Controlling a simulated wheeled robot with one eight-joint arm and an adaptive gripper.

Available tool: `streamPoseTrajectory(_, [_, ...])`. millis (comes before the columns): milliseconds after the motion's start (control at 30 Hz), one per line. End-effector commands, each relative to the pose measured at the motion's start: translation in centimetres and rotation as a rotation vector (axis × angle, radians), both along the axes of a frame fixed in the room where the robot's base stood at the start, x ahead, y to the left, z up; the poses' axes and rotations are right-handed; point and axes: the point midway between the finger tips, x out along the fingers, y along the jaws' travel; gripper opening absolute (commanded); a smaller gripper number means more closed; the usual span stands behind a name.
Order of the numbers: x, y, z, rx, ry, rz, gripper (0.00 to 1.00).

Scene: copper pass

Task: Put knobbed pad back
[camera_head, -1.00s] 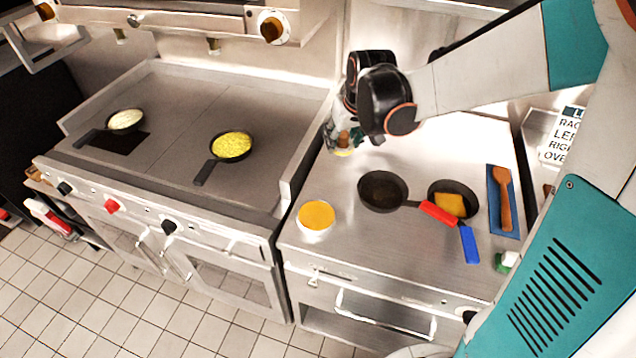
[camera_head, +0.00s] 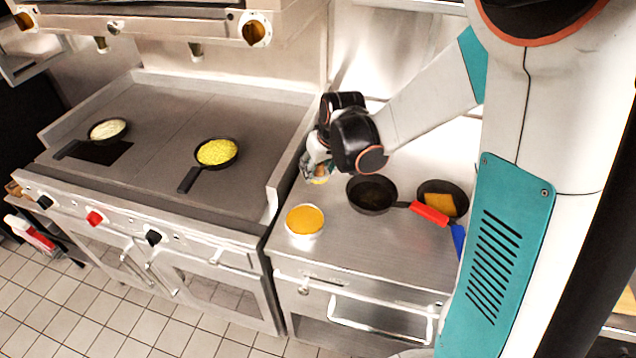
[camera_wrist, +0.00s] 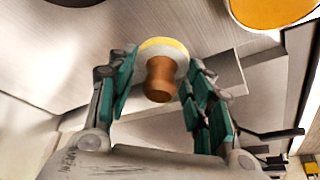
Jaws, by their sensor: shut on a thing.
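The knobbed pad (camera_wrist: 165,48) is a pale round pad with a yellow edge and a brown wooden knob. In the wrist view its knob sits between the teal-lined fingers of my gripper (camera_wrist: 160,78), which is shut on it. In the head view my gripper (camera_head: 317,163) is over the left part of the steel counter, behind the white tub with orange contents (camera_head: 305,219). Only a little of the pad (camera_head: 320,180) shows below the fingers there. I cannot tell whether it touches the counter.
The griddle (camera_head: 170,110) on the left holds a pan with yellow food (camera_head: 217,152) and one with pale food (camera_head: 108,129). My arm hides the counter's right side.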

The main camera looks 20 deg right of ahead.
Motion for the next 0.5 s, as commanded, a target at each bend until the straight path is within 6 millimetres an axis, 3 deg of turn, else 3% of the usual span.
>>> streamPoseTrajectory(167, [0.0,0.0,-1.0,0.0,0.0,0.0,0.28])
streamPoseTrajectory(500, [0.0,0.0,-5.0,0.0,0.0,0.0,0.28])
